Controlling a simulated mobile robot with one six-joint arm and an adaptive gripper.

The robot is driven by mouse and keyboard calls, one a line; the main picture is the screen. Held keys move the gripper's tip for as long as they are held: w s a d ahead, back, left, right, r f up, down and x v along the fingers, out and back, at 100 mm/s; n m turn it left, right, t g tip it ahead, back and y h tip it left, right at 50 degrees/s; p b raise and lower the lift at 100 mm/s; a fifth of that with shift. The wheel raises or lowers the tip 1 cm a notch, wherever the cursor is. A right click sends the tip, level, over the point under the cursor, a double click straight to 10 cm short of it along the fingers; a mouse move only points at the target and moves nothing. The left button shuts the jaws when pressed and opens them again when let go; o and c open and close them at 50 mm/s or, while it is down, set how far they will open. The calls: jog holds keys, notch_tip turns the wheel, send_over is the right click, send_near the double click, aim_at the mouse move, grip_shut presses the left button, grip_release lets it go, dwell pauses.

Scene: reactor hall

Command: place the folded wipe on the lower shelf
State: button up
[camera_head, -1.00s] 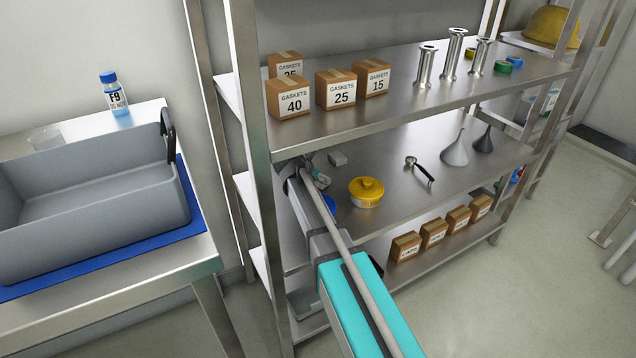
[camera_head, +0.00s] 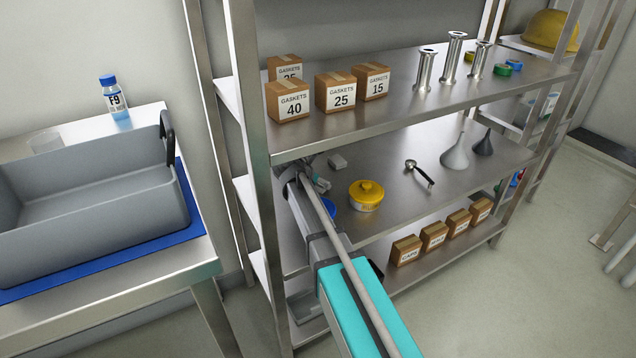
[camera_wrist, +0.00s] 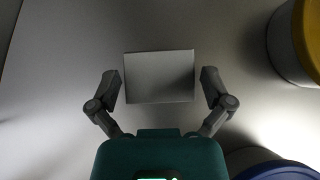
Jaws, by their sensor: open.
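The folded wipe, a light grey flat rectangle (camera_wrist: 160,77), lies on the middle shelf board (camera_head: 395,205). In the head view it is a small grey piece (camera_head: 338,161) under the upper shelf, just beyond my gripper. My gripper (camera_wrist: 160,82) is open, with one finger on each side of the wipe in the wrist view and a gap at both sides. In the head view my gripper (camera_head: 318,181) is partly hidden by the shelf post and my arm. The lower shelf (camera_head: 385,283) carries several small cartons at its right; my arm hides part of its left.
A yellow-lidded tub (camera_head: 366,195) stands right of my gripper, with a blue round thing (camera_head: 329,203) beside my arm. A scoop (camera_head: 419,173) and funnels (camera_head: 456,153) are farther right. The upper shelf (camera_head: 400,105) and front post (camera_head: 252,130) are close to my arm.

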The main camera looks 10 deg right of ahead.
jog(key=shift+r, duration=0.2)
jog(key=shift+p+v, duration=2.8)
jog(key=shift+v, duration=0.95)
